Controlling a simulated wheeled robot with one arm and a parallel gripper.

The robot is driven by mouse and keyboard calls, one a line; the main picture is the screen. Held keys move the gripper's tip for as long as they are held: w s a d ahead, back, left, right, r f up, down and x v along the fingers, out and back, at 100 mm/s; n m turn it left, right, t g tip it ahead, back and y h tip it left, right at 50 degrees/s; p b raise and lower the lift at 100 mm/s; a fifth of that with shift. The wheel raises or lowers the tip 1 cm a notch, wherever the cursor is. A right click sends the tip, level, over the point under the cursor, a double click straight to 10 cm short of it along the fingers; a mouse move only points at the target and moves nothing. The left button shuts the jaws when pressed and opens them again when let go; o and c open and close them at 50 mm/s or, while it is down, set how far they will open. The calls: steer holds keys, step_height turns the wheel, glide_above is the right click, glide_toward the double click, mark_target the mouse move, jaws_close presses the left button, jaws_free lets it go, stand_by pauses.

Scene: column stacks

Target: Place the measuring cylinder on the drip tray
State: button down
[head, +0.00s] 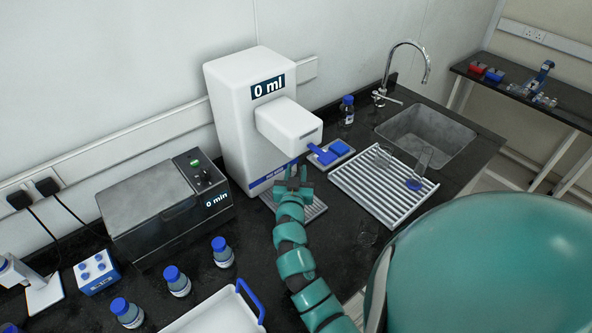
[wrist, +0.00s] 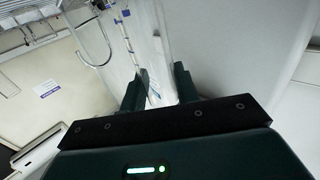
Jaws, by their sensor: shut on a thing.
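The measuring cylinder (wrist: 146,40) is clear glass with blue markings. In the wrist view it stands between the two dark fingers of my gripper (wrist: 160,86), which is shut on it. In the head view my gripper (head: 293,176) is beneath the white dispenser's overhanging head, and the cylinder can hardly be made out there. The drip tray (head: 313,208) is a grey slatted plate at the dispenser's foot, partly hidden by my arm. My gripper appears over or close to it. I cannot tell whether the cylinder's base touches the tray.
A white drying rack (head: 372,196) with glassware stands to the right, before the sink (head: 425,135). A grey bath (head: 150,210) and several blue-capped bottles are left.

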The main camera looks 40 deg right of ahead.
steer(key=shift+f+b, duration=0.15)
steer(key=shift+b, duration=0.15)
steer(key=c, duration=1.1)
jaws_free()
steer(key=shift+o, duration=0.2)
steer(key=b+v, duration=0.6)
steer(key=v, duration=0.6)
steer(key=shift+b, duration=0.3)
